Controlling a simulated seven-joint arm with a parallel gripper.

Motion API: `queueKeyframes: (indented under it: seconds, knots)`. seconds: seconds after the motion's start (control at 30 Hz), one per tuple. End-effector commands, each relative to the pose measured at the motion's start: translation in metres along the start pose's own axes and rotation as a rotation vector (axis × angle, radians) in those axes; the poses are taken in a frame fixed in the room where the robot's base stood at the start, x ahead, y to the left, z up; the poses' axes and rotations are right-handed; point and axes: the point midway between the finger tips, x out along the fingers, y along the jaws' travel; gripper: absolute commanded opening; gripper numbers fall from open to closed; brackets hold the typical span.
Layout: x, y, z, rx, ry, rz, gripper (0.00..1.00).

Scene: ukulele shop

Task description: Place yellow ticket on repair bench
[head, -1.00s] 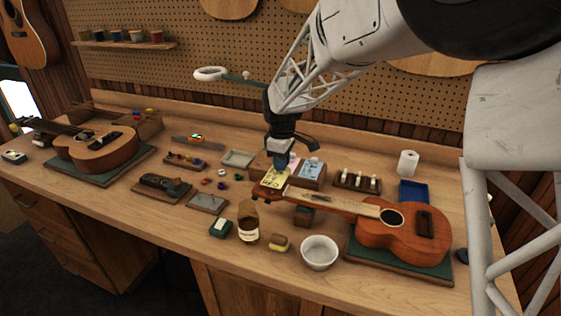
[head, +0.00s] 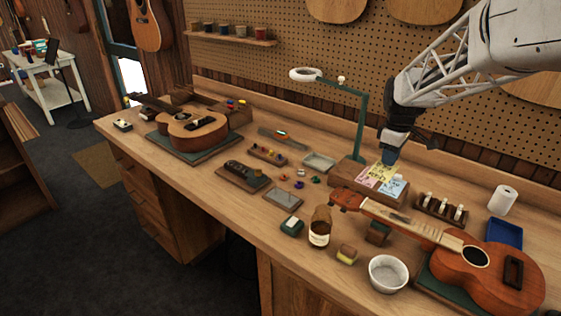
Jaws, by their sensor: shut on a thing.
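The yellow ticket (head: 382,173) hangs at the tip of my gripper (head: 388,160), which is shut on it. In this view it overlaps a wooden block (head: 345,190) bearing a pink ticket (head: 366,176) and a blue ticket (head: 392,187). I cannot tell whether the yellow ticket touches the block or hovers over it. The fingertips are small and partly hidden. The repair bench (head: 225,203) is a long wooden worktop with its front-left part in plain view.
A green lamp post (head: 361,125) stands just left of my gripper. A ukulele (head: 490,270) lies at the right, its neck reaching in front of the block. A brown bottle (head: 320,227), a white bowl (head: 388,273) and a guitar (head: 192,133) occupy the bench. Bare wood runs along its front edge.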

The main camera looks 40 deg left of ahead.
Motion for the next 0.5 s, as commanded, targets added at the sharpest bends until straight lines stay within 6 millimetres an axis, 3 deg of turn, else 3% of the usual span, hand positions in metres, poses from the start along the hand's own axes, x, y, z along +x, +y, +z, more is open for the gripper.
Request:
queueKeyframes:
  seconds: [0.5]
  knots:
    - [0.0, 0.088, 0.115, 0.004, 0.0, -0.001, 0.0]
